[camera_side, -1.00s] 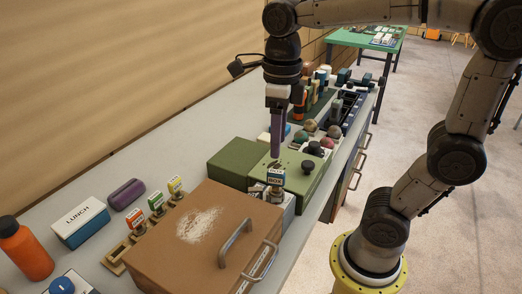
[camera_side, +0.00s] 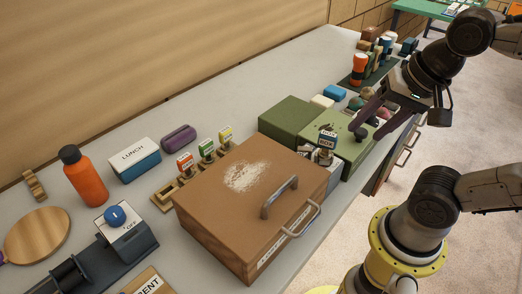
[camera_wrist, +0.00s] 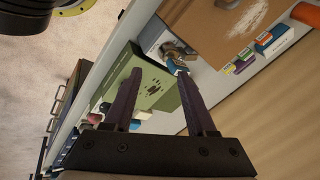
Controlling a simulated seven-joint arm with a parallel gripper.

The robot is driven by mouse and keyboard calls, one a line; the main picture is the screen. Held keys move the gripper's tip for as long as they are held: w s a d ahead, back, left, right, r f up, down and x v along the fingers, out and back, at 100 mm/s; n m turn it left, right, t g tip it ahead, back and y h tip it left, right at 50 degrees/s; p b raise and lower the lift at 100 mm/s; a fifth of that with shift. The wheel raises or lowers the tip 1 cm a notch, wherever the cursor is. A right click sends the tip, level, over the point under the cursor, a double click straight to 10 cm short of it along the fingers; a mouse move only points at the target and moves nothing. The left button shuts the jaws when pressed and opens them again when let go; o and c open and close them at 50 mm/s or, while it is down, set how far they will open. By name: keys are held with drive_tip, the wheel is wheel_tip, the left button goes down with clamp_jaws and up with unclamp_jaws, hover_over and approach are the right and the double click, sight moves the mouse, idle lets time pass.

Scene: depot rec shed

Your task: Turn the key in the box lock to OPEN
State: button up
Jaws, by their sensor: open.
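The key with a blue and white BOX tag (camera_side: 326,142) stands upright in the box lock (camera_side: 328,160), a metal cylinder on a pale block at the back right corner of the brown box (camera_side: 225,213). The tag (camera_wrist: 176,67) and lock (camera_wrist: 172,49) also show in the wrist view. Any OPEN marking is too small to read, so I cannot tell the key's turn. My gripper (camera_side: 366,132) is open and tilted, right of the key and over the green box. In the wrist view my gripper (camera_wrist: 159,73) has empty space between its dark purple fingers; the tag lies beyond the right fingertip.
Tagged keys (camera_side: 207,149) stand in a wooden rack (camera_side: 165,197) behind the brown box. A lunch box (camera_side: 135,161) and orange bottle (camera_side: 83,177) are at left. The brown box's handle (camera_side: 280,197) sticks up.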

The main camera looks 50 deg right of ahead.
drive_tip(key=n, duration=0.3)
drive_tip(key=f+n, duration=0.1)
drive_tip(key=n, duration=0.4)
drive_tip(key=shift+w+f+n+t, duration=0.1)
drive_tip(key=shift+f+n+t, duration=0.15)
drive_tip(key=shift+n+t, duration=0.05)
drive_tip(key=shift+o, duration=0.2)
drive_tip(key=shift+w+r+n, duration=0.1)
drive_tip(key=shift+w+n, duration=0.05)
drive_tip(key=shift+n, duration=0.95)
drive_tip(key=shift+o, duration=2.2)
wheel_tip(320, 180, up, 8)
drive_tip(key=m+g, duration=0.5)
drive_tip(key=m, duration=1)
hover_over(329, 134)
wheel_tip(329, 134, down, 13)
drive_tip(key=shift+f, duration=0.15)
drive_tip(key=shift+c, duration=0.3)
